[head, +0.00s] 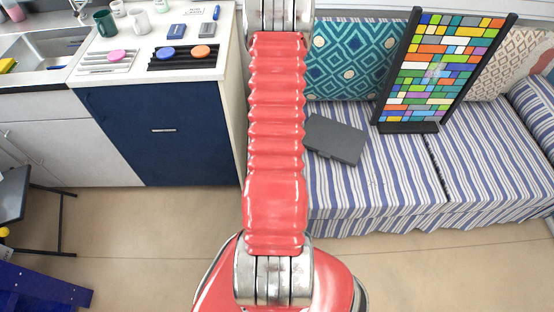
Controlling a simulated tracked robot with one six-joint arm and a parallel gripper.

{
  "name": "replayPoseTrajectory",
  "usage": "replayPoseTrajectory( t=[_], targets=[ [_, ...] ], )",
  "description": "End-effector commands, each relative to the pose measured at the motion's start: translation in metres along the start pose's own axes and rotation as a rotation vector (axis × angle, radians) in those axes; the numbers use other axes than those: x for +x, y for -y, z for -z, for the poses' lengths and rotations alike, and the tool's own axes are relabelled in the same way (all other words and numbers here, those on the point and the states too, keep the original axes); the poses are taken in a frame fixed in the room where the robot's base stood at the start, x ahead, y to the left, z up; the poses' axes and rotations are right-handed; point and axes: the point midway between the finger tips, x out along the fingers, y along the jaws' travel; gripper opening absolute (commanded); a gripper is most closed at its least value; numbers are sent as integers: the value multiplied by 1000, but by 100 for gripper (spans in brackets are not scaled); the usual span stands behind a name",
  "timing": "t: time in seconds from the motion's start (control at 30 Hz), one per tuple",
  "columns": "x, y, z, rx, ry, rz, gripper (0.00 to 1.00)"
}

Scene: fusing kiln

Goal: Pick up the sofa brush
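I cannot make out a brush for certain in the head view. The sofa (385,175) with blue and white striped covers stands on the right. A flat dark grey block (335,140) lies tilted on its seat, its left end close to or behind my arm; I see no bristles or handle on it. My red arm runs up the middle and hides part of the sofa's left end. My gripper is out of the picture past the top edge.
A colourful mosaic panel (438,66) in a black stand is on the sofa, by a teal cushion (345,58). A counter (212,62) at left holds mugs, racks and coloured discs, next to a sink (45,52). The floor (150,235) in front is largely clear.

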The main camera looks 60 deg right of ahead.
Motion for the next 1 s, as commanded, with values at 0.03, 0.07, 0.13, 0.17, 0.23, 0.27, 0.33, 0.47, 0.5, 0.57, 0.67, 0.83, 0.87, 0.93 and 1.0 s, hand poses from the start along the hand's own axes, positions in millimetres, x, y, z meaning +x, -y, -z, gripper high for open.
replayPoseTrajectory(
  t=[0.03, 0.07, 0.13, 0.17, 0.23, 0.27, 0.33, 0.47, 0.5, 0.57, 0.67, 0.83, 0.87, 0.93, 1.0],
  targets=[
    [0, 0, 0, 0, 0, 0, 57],
    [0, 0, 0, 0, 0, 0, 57],
    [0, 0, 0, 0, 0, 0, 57],
    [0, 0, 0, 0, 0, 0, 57],
    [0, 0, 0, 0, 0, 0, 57],
    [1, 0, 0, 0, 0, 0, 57],
    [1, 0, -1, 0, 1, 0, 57],
    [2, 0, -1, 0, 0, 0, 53],
    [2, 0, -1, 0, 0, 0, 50],
    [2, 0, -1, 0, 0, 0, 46],
    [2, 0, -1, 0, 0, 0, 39],
    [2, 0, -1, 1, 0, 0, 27],
    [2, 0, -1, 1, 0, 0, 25],
    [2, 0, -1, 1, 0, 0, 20],
    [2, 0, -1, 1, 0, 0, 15]
  ],
)
